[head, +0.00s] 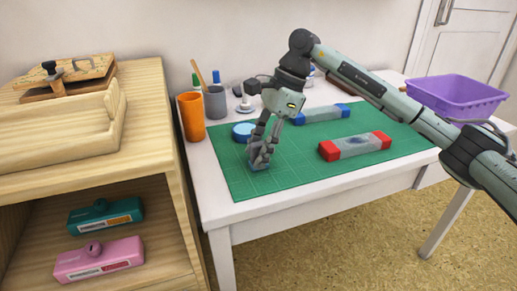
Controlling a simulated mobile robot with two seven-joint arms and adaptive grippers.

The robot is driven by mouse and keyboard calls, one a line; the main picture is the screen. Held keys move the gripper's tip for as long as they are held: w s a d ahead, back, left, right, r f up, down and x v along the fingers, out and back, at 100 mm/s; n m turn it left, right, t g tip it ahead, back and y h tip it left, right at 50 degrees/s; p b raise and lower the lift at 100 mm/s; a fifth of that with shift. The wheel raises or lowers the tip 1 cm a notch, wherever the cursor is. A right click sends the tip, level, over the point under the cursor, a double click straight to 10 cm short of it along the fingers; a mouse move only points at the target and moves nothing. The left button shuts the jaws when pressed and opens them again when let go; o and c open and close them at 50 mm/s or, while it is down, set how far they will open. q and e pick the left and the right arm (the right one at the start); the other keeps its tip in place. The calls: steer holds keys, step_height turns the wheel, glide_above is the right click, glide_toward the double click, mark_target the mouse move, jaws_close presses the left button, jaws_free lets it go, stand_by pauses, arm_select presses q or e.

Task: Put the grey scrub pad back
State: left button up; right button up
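My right gripper (262,154) reaches down over the left part of the green cutting mat (285,180). Its fingertips are at a small grey block, which looks like the grey scrub pad (259,164), low at the mat. The fingers cover much of the pad, and I cannot tell whether they are closed on it or only around it. My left gripper is not in view.
On the mat are a blue round tin (243,131), a blue-ended inkpad (322,114) and a red-ended inkpad (355,146). Orange (191,117) and grey (215,102) cups stand behind left. A purple basket (455,96) is at right. The shelf holds teal (106,216) and pink (98,259) inkpads.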

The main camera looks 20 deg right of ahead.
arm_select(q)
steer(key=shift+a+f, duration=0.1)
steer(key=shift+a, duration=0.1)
arm_select(e)
steer(key=shift+r, duration=0.15)
steer(key=shift+r, duration=0.25)
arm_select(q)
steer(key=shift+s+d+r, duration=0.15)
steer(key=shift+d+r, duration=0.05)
arm_select(e)
steer(key=v, duration=1.1)
steer(key=shift+d+r, duration=0.2)
steer(key=shift+r, duration=0.05)
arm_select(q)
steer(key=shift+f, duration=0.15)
